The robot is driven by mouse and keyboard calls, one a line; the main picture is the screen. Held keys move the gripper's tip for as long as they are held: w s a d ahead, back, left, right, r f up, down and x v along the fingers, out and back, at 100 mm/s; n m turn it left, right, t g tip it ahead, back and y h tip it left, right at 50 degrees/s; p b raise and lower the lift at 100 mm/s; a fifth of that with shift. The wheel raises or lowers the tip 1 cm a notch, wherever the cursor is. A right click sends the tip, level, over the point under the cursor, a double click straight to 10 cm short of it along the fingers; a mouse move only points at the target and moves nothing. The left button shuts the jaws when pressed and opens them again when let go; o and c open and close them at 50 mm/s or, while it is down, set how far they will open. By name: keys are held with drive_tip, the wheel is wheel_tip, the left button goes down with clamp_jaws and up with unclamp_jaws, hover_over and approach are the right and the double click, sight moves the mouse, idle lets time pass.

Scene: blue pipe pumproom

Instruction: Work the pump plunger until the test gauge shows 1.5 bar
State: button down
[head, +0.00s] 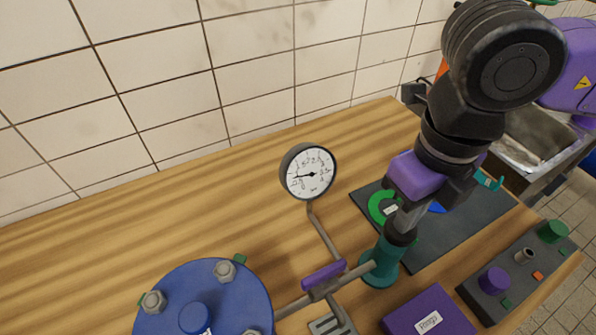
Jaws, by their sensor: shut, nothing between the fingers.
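The pump (382,262) has a teal body with a black collar and a grey plunger rod (407,217) leaning up to the right. My gripper (440,189) is shut, with nothing between its fingers, at the upper end of the rod. A purple block there hides the contact, so I cannot tell whether they touch. The round test gauge (312,172) stands on a pipe left of the pump. Its needle points left, low on the scale, seemingly between 0.5 and 1; the exact reading is too small to tell.
A purple valve lever (323,275) sits on the pipe toward the blue bolted flange (205,297). A dark mat (470,235) with a green ring lies behind the pump. A purple box (429,315) and a grey block with knobs (515,285) stand front right. The bench's back left is clear.

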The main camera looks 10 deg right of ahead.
idle(0.4)
wheel_tip(320, 180, up, 8)
drive_tip(key=p, duration=0.3)
idle(0.6)
drive_tip(key=shift+d, duration=0.1)
idle(0.3)
